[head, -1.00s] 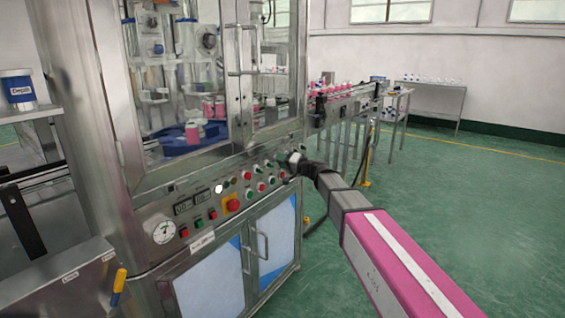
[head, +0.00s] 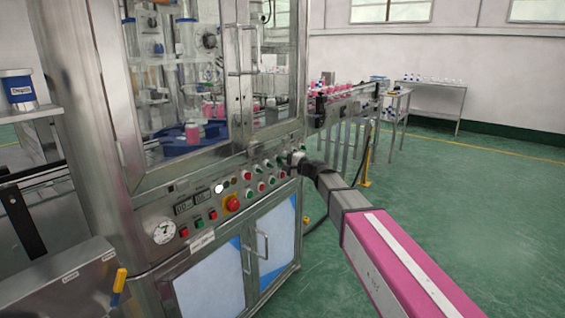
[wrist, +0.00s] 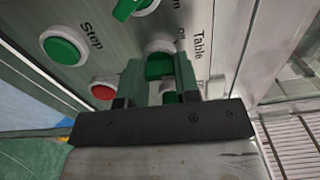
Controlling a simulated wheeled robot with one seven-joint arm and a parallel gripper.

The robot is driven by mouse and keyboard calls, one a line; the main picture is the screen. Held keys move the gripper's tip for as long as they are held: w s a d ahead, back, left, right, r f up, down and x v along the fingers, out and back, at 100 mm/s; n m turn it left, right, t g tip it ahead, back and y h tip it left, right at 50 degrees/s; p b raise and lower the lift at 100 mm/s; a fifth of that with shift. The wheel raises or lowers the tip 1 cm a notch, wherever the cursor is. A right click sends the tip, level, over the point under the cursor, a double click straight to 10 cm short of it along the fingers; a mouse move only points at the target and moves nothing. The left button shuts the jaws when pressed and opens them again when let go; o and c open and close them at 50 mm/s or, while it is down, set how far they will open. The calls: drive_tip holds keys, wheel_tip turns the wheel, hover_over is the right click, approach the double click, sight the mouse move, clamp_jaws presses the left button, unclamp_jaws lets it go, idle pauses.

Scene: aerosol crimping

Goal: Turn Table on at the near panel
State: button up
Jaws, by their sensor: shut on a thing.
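The near panel (head: 215,195) is a sloped metal strip of buttons and knobs on the front of the machine. In the wrist view, the green Table knob (wrist: 159,68) on a pale round base sits beside the printed word "Table". My gripper (wrist: 158,72) has one green-grey finger on each side of this knob and is shut on it. The knob's lower part is hidden by the fingers, so I cannot tell its setting. In the head view, my gripper (head: 296,158) is at the right end of the panel and the knob is hidden behind it.
A red emergency button (head: 232,203) is further left on the panel. Glass doors (head: 185,80) stand above. The floor to the right is clear.

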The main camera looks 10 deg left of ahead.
drive_tip(key=m, duration=0.5)
idle(0.6)
drive_tip(key=o, duration=0.9)
drive_tip(key=shift+d, duration=0.1)
drive_tip(key=v, duration=1)
drive_tip(key=shift+s+d, duration=0.1)
drive_tip(key=shift+d, duration=0.2)
drive_tip(key=shift+f, duration=0.1)
